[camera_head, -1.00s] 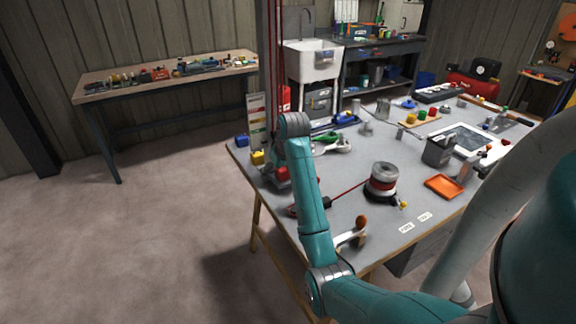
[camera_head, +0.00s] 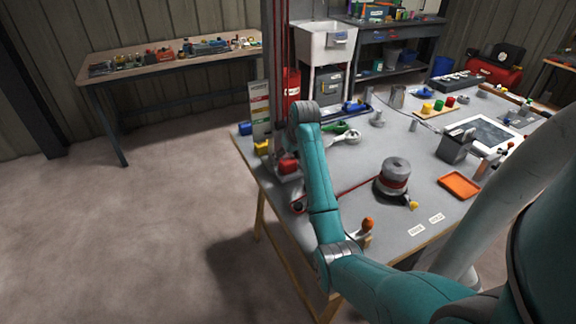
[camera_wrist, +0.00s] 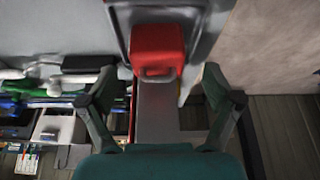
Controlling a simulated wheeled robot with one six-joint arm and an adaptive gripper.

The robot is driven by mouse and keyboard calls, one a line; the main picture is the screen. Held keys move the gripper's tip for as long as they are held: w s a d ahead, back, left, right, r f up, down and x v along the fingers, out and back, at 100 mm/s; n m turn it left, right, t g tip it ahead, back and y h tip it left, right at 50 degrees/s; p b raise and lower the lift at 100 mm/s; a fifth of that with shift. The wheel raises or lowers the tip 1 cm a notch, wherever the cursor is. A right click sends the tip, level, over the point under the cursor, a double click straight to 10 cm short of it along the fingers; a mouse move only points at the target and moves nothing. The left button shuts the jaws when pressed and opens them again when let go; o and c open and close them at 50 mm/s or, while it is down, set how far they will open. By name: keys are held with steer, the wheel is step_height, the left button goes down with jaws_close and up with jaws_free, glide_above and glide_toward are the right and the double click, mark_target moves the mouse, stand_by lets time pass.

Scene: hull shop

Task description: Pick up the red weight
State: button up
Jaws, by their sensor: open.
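The red weight (camera_wrist: 157,48), a red block with a small handle-like loop at its near end, is at the top centre of the wrist view, on a grey holder with raised sides. A red block that looks like it shows in the head view (camera_head: 288,165), near the left edge of the grey table, just left of my arm. My gripper (camera_wrist: 160,82) is open in the wrist view, one finger on each side. The weight lies between and beyond the fingertips, with no contact visible. In the head view my forearm hides the gripper.
The grey table (camera_head: 400,225) bears a dark spool (camera_head: 394,178) with a red cord, an orange tray (camera_head: 459,185) and a yellow block (camera_head: 261,148). Red upright lines and a post rise at the table's left edge. Open floor (camera_head: 130,240) lies to the left.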

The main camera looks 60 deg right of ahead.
mark_target(288, 160)
steer(key=shift+s+x, duration=0.2)
steer(key=shift+x, duration=1.75)
jaws_close()
